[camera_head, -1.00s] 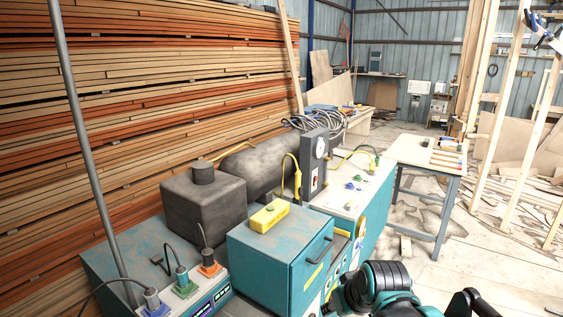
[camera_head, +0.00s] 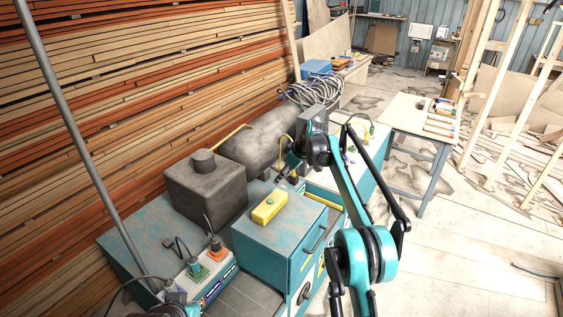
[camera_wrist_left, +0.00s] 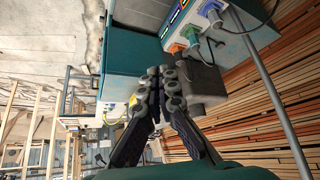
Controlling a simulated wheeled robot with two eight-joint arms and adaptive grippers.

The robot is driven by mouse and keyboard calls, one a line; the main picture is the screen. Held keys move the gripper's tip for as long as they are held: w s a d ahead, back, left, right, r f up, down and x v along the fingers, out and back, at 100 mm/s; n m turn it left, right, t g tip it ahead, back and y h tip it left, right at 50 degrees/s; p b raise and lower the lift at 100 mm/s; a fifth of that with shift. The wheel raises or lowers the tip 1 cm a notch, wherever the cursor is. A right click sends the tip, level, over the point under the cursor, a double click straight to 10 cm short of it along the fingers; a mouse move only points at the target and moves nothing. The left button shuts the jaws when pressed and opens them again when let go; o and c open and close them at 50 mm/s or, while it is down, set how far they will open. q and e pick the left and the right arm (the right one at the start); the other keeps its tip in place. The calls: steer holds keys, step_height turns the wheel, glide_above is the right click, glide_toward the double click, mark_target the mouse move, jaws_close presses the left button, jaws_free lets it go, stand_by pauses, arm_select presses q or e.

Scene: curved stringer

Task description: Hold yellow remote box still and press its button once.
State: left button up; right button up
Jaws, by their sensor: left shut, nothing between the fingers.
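The yellow remote box (camera_head: 268,210), with a small green button (camera_head: 270,199) on its top, lies on the teal cabinet (camera_head: 262,240) in the head view. My right gripper (camera_head: 284,179) is just behind the box, a little above the cabinet's back edge, and appears apart from it. Its fingers are small and dark, so I cannot tell whether they are open. In the left wrist view my left gripper (camera_wrist_left: 164,86) is shut, its fingers together with nothing between them.
A dark square tank (camera_head: 205,190) stands left of the cabinet, with a dark cylinder (camera_head: 262,142) behind. Colored plugs with cables (camera_head: 197,271) sit at the lower left. A grey pole (camera_head: 75,130) rises at the left. Open floor (camera_head: 450,250) lies to the right.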

arm_select(q)
steer(key=o, duration=1)
steer(key=shift+w+r, duration=0.2)
steer(key=shift+r, duration=0.35)
steer(key=o, duration=0.7)
steer(key=w+r, duration=0.2)
steer(key=w, duration=0.1)
steer(key=shift+d+r+m, duration=0.15)
steer(key=shift+d+m, duration=0.15)
steer(key=shift+d, duration=0.05)
steer(key=w+d+r, duration=0.1)
steer(key=w+r, duration=0.1)
steer(key=w, duration=0.4)
steer(key=m+g+h, duration=0.3)
steer(key=m, duration=0.4)
glide_above(262, 210)
steer(key=s+a, duration=0.1)
steer(key=s, duration=0.1)
steer(key=f, duration=1.6)
steer(key=shift+a, duration=0.2)
steer(key=x, duration=0.8)
steer(key=shift+f, duration=0.15)
